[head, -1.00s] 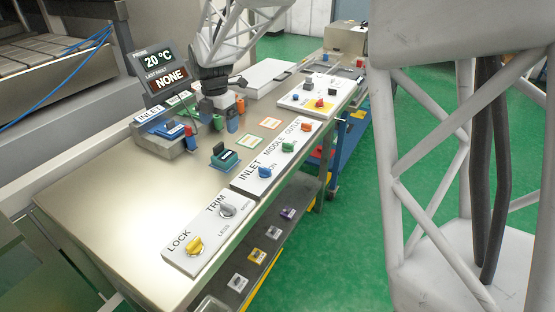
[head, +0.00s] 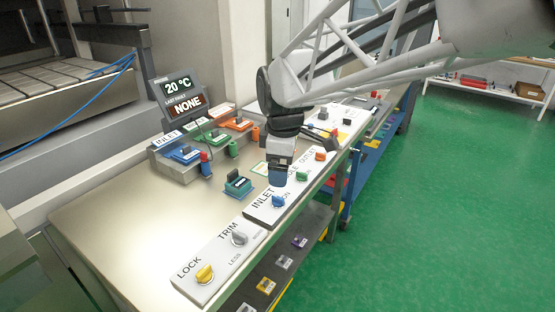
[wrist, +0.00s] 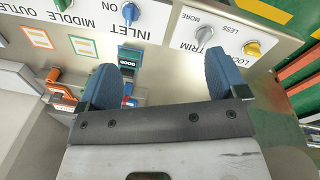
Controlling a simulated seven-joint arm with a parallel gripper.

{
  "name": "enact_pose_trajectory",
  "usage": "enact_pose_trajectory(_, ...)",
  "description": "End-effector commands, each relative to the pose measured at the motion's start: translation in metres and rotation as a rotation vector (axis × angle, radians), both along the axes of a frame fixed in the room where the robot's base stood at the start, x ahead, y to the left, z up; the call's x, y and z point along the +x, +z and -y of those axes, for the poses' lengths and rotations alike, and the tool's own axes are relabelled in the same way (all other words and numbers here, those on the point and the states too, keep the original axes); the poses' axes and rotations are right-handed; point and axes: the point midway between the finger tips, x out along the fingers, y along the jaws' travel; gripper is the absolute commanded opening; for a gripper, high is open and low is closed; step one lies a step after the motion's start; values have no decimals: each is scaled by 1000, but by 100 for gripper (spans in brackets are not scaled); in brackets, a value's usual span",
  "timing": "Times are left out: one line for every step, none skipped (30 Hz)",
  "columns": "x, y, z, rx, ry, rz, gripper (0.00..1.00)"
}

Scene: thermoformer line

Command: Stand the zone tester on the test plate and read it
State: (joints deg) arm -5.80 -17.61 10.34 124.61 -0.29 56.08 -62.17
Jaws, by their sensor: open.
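A small teal block (head: 238,186) with a dark upright top stands on the metal bench, left of the switch panel. In the wrist view the block (wrist: 130,58) shows a label that seems to read GOOD. I cannot tell for sure that it is the zone tester.
A display (head: 180,97) reads 20 °C, last fault NONE. A stepped rack (head: 174,167) holds blue, green and orange modules. The LOCK and TRIM panel (head: 222,262) and the INLET panel (head: 262,213) line the front edge. The near left bench is clear.

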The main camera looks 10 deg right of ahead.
Motion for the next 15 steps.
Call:
enact_pose_trajectory(-15,2,6,8,-71,9,91)
enact_pose_trajectory(-23,3,9,14,-118,14,91)
enact_pose_trajectory(-34,3,12,22,-180,20,91)
enact_pose_trajectory(-42,3,15,27,-228,25,91)
enact_pose_trajectory(-50,2,17,33,-273,28,91)
enact_pose_trajectory(-61,2,21,42,-336,34,91)
enact_pose_trajectory(-69,1,23,49,-382,38,91)
enact_pose_trajectory(-77,1,26,56,-430,43,91)
enact_pose_trajectory(-88,0,29,65,-492,48,91)
enact_pose_trajectory(-96,-1,31,72,-539,53,91)
enact_pose_trajectory(-104,-2,33,80,-585,56,91)
enact_pose_trajectory(-115,-4,36,90,-646,62,91)
enact_pose_trajectory(-123,-5,38,98,-694,66,91)
enact_pose_trajectory(-131,-7,39,106,-740,70,91)
enact_pose_trajectory(-141,-9,42,117,-801,75,91)
